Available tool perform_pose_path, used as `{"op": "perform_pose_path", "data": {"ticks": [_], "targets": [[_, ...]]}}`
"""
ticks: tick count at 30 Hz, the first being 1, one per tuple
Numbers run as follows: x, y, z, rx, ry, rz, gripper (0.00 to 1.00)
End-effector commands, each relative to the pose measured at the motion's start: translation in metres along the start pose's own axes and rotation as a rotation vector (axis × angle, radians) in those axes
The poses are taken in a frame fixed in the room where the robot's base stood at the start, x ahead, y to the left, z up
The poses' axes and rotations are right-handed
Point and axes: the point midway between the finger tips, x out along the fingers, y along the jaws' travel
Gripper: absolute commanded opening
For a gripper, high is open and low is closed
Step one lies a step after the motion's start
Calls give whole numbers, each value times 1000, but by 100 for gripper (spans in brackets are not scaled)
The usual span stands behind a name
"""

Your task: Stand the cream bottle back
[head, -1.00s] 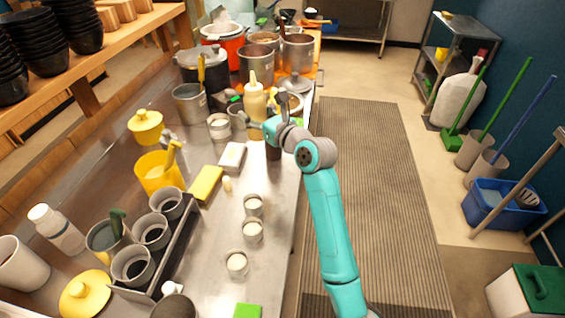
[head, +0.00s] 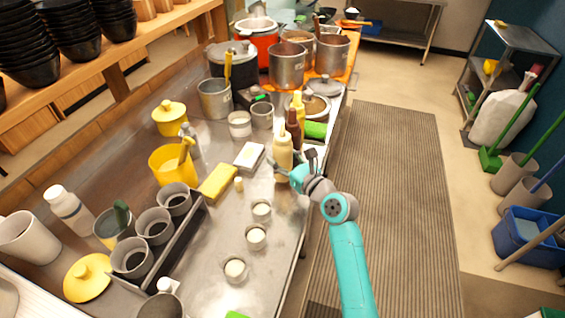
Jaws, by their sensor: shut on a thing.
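The cream bottle (head: 283,153), a pale squeeze bottle with a pointed nozzle, is upright near the right edge of the steel counter. My gripper (head: 291,176) is at its lower right side and shut on it. The fingers are small in the view and partly hidden by the wrist. The bottle's base is low, close to the counter top; I cannot tell whether it touches. A dark brown bottle (head: 294,125) and a yellow bottle (head: 299,101) stand just behind it.
A green sponge (head: 316,130) and a lidded pot lie behind right. A white tub (head: 249,155) and a yellow block (head: 218,183) are to the left. Small white cups (head: 256,236) stand nearer on the counter. The counter's right edge is close; a ribbed mat (head: 385,200) covers the floor.

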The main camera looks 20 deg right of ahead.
Motion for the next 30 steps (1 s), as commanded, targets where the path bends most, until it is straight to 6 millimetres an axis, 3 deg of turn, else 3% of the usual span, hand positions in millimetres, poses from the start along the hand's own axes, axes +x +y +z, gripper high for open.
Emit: {"op": "perform_pose_path", "data": {"ticks": [5,17,18,21,30], "targets": [[1,0,-19,0,0,-1,46],[1,0,-23,-1,-1,-1,46],[1,0,-23,0,-1,0,63],[1,0,-23,-1,-1,0,83],[1,0,-22,-1,-1,0,83]]}}
